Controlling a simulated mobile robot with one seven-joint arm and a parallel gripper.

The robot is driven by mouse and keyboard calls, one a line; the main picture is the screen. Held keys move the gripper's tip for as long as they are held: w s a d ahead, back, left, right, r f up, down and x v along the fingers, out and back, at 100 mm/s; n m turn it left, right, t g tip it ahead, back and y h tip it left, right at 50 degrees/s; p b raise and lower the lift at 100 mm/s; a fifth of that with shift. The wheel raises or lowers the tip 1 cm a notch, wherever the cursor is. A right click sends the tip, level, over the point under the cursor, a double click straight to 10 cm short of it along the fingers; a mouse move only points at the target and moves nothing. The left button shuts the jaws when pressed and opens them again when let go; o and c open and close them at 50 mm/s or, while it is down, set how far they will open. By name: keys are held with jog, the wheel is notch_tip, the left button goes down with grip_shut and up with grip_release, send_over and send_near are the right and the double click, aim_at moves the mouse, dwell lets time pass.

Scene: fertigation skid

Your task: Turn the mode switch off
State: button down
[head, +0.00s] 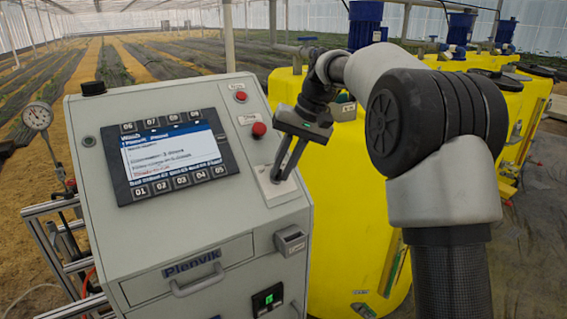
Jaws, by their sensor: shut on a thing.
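The grey control cabinet (200,232) stands left of centre in the head view, with a lit screen (168,156) on its sloped face. The mode switch sits on a pale plate (287,189) at the right side of that face, below a red button (259,130). My gripper (278,176) reaches down from the upper right, its fingertips at this plate. It is shut on the mode switch. The fingers hide most of the switch, so I cannot tell which way it points.
A second red button (240,96) is higher on the face. A drawer handle (196,281), a grey latch block (290,240) and a green-lit rocker (268,298) are below. Yellow tanks (345,190) stand close behind on the right. A pressure gauge (38,116) is at the left.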

jog(key=n, duration=0.1)
jog(key=n+h+p, duration=0.1)
jog(key=n+h, duration=0.1)
jog(key=shift+s+a+n+t+p, duration=0.15)
jog(key=shift+a+n+t+p, duration=0.15)
jog(key=shift+n+p, duration=0.1)
jog(key=n+h, duration=0.1)
jog(key=n+t+h, duration=0.1)
jog(key=n, duration=0.1)
jog(key=shift+s+a+f+n, duration=0.1)
jog(key=shift+s+a+n, duration=0.1)
jog(key=shift+n, duration=0.1)
jog(key=n+t+b, duration=0.1)
jog(key=n+h+b, duration=0.1)
jog(key=shift+s+a+f+n+t+h, duration=0.1)
jog(key=shift+n+t+h, duration=0.2)
jog(key=shift+n+t, duration=0.1)
jog(key=shift+s+n+t+h+b, duration=0.15)
jog(key=shift+n+t+h+b, duration=0.25)
jog(key=shift+n+t+b, duration=0.6)
jog(key=shift+n, duration=0.3)
jog(key=c, duration=1.9)
grip_release()
